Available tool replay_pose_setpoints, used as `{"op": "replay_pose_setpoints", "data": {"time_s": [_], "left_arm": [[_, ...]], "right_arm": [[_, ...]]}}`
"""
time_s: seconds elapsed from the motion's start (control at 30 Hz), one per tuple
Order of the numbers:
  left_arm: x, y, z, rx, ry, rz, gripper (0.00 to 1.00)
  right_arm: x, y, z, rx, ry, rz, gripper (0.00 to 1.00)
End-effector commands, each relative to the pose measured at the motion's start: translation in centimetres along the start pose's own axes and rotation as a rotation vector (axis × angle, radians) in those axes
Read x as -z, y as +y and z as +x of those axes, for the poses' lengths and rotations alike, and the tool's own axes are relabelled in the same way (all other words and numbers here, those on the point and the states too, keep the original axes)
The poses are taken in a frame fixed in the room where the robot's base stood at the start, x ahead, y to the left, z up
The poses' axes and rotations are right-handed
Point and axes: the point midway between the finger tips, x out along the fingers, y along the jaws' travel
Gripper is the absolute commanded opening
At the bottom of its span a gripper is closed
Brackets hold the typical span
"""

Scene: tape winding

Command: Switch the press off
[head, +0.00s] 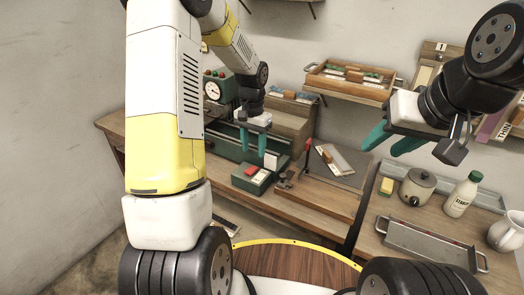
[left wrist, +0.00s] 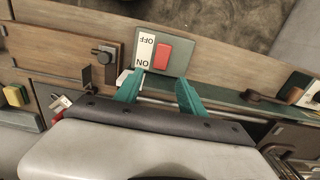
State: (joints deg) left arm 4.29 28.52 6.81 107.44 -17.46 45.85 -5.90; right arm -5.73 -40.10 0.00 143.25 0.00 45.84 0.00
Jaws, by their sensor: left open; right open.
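The press switch is a green box (head: 255,180) with a red rocker (head: 251,171) and a white label beside it. In the left wrist view, the label (left wrist: 145,50) reads OFF and ON, and the red rocker (left wrist: 164,54) lies beyond my fingertips, between their lines. I cannot tell which way the rocker is set. My left gripper (head: 253,150) is open, its teal fingers pointing down just above and behind the switch box; it also shows in the left wrist view (left wrist: 160,77). My right gripper (head: 380,153) is open and empty above the right table.
A green machine with a gauge (head: 212,90) stands behind my left arm. A small white block (head: 271,160) is beside the left fingers. A red-handled tool (head: 307,147) stands right of the switch. A pot (head: 417,187), bottle (head: 461,195) and mug (head: 507,232) occupy the right table.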

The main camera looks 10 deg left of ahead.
Motion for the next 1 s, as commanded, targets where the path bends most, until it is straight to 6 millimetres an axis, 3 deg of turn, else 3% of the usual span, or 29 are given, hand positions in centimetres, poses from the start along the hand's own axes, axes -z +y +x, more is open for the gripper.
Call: {"op": "replay_pose_setpoints", "data": {"time_s": [0.4, 0.77, 1.0], "left_arm": [[-0.1, 0.1, 6.1, -0.001, -0.003, -0.001, 0.47], [-0.1, 0.0, 6.8, 0.000, 0.000, -0.002, 0.47], [-0.1, 0.0, 6.8, 0.000, 0.000, -0.002, 0.04]], "right_arm": [[0.0, 0.0, 0.0, 0.000, 0.000, 0.000, 0.43], [0.0, 0.0, 0.0, 0.000, 0.000, 0.000, 0.43], [0.0, 0.0, 0.0, 0.000, 0.000, 0.000, 0.43]]}}
